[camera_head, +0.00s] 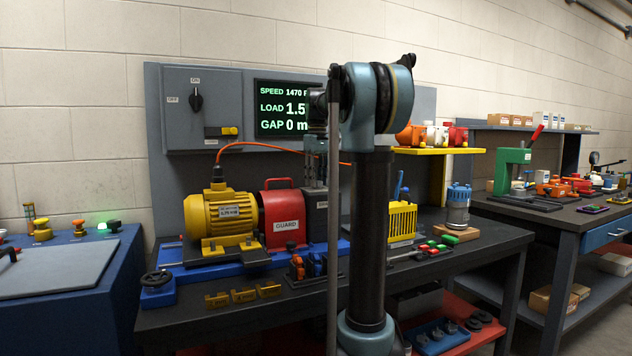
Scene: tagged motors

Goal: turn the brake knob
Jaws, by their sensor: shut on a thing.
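A yellow motor (222,212) sits on a blue bed on the dark bench. Right of it stands a red cover marked GUARD (284,228), and beside that a dark grey brake housing (317,218) with a small label. My gripper (315,182) points down just over the top of this housing, partly behind my arm. It is shut on the brake knob, which its fingers and the small scale hide almost fully. How far the knob is turned cannot be seen.
A screen (284,108) reads SPEED 1470, LOAD 1.5 and GAP 0, its right edge hidden by my arm. A switch panel (201,130) is left of it. A handwheel (157,279) and brass pieces (243,295) lie at the bench front. A yellow cage (402,222) stands right of my arm.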

